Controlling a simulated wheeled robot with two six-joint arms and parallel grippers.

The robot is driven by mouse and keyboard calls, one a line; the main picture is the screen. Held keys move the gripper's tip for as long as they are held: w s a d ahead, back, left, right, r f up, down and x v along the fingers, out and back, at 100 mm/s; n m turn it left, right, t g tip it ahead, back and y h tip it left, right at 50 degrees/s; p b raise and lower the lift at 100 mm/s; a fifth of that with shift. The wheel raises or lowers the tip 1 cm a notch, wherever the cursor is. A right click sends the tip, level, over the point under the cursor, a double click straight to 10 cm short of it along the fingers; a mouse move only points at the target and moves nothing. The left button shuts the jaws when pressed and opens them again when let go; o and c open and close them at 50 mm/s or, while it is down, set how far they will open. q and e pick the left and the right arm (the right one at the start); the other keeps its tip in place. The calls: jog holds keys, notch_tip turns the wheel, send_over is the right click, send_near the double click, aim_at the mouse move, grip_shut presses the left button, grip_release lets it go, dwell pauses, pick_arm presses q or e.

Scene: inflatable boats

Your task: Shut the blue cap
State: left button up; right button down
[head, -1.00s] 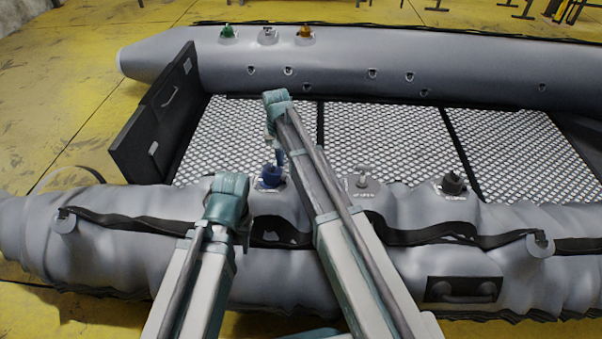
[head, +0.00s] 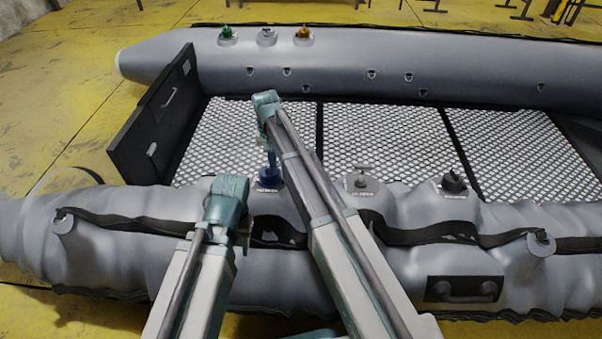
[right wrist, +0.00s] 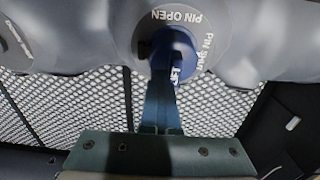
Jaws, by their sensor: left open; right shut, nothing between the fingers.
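The blue cap (head: 270,176) sits on its round grey valve base on the near tube of the boat. In the right wrist view the blue cap (right wrist: 176,52) is at the top middle, with "PIN OPEN" and "PIN SHUT" printed around it. My right gripper (head: 271,152) reaches over the tube and points down at the cap. In the right wrist view its closed fingers (right wrist: 164,88) end at the cap, seemingly against its side; contact is hard to tell. My left gripper (head: 228,205) is open above the near tube, left of the cap, its fingers mostly hidden.
A grey valve (head: 363,184) and a black valve (head: 453,184) stand farther right on the near tube. A black strap (head: 440,232) runs along it. The mesh floor (head: 370,140) is clear.

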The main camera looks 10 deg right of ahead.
aim_at(268, 164)
jog(key=shift+w+a, duration=0.15)
jog(key=shift+a, duration=0.7)
jog(key=shift+w+r+p, duration=0.2)
jog(key=shift+r+p, duration=0.15)
jog(key=shift+p, duration=0.4)
jog(key=r+p, duration=0.2)
jog(key=r, duration=0.1)
jog(key=shift+a+p, duration=0.3)
jog(key=r+p, duration=0.3)
jog(key=shift+s+d, duration=0.15)
jog(key=shift+d, duration=0.15)
jog(key=shift+d, duration=0.15)
jog(key=s+r+n+p, duration=0.3)
jog(key=s+r+p, duration=0.9)
jog(key=s, duration=0.2)
jog(key=s+r+n+h+p, duration=0.1)
jog(key=s+r+n+p, duration=0.3)
jog(key=s+r+p, duration=0.8)
jog(key=s, duration=0.2)
jog(key=shift+s+a, duration=0.35)
jog(key=shift+s, duration=0.05)
